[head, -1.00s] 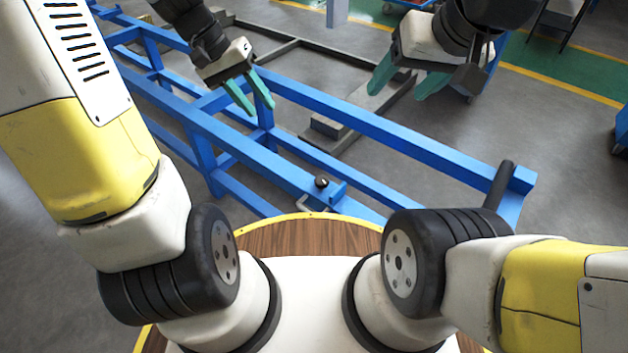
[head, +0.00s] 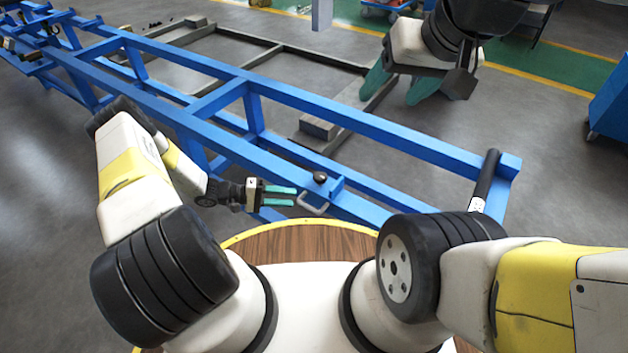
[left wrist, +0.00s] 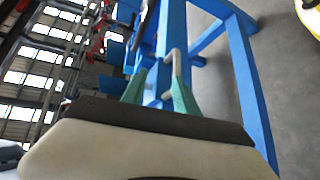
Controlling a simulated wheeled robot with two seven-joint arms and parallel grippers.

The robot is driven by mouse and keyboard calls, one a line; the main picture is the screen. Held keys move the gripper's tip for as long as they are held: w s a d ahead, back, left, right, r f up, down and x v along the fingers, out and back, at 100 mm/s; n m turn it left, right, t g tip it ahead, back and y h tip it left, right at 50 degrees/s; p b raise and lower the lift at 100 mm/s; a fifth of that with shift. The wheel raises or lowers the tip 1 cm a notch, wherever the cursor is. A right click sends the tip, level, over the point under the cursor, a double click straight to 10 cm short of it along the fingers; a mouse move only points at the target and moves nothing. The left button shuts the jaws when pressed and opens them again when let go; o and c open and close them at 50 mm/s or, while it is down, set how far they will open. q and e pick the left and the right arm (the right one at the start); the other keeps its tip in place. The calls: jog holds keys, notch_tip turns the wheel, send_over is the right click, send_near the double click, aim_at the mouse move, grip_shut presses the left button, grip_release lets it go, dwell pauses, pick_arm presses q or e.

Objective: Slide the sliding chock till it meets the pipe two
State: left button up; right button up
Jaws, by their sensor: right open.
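The sliding chock (head: 334,184) is a small blue block with a black knob and a pale bent handle (head: 313,204), on the near blue rail. My left gripper (head: 296,196) is open just left of the handle, its green fingers pointing at it. In the left wrist view the grey handle (left wrist: 176,62) shows just past and between the open fingertips (left wrist: 160,82). A dark pipe (head: 485,180) lies on the right end of the blue frame, to the chock's right, apart from it; my arm hides its lower end. Whether it is pipe two I cannot tell.
The long blue frame (head: 300,100) runs from far left to right, with dark fittings (head: 48,28) at its far end. A round wooden deck (head: 310,240) with a yellow rim lies before me. A blue cart (head: 610,105) stands at the right edge. The near rail between chock and pipe looks clear.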

aim_at(312, 208)
pick_arm(q)
jog(key=shift+n+t+h, duration=0.4)
jog(key=shift+n+t, duration=0.1)
jog(key=shift+t, duration=0.2)
jog(key=d+f, duration=0.1)
jog(key=f, duration=0.1)
jog(key=s+d+f, duration=0.1)
jog(key=f, duration=0.1)
jog(key=shift+s+d, duration=0.15)
jog(key=d, duration=0.5)
jog(key=w+d+f, duration=0.1)
jog(key=d, duration=0.1)
jog(key=shift+d+f, duration=0.1)
jog(key=shift+d, duration=0.25)
grip_shut()
jog(key=shift+f, duration=0.1)
